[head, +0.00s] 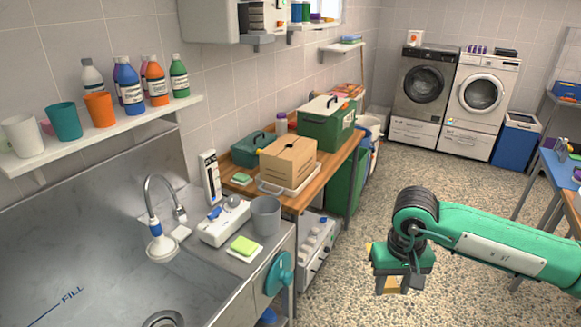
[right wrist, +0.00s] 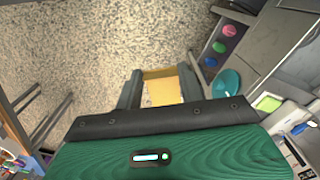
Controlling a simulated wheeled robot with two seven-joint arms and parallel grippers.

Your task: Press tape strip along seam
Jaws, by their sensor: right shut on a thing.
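A cardboard box (head: 288,160) sits on a white tray on the wooden counter. A dark line, which may be its seam, and a dark spot show on its top. I cannot make out a tape strip on it. My right gripper (head: 391,286) hangs over the speckled floor, right of the counter and apart from the box. In the right wrist view its fingers (right wrist: 162,91) are shut on a tan-yellow piece (right wrist: 164,88), whose full shape I cannot tell. My left gripper is not in view.
A green toolbox (head: 325,123) stands behind the box, and a teal case (head: 252,149) is at its left. A steel sink (head: 75,270), grey cup (head: 266,214) and green sponge (head: 243,245) are nearer. A blue table (head: 558,168) stands at right. The floor between is open.

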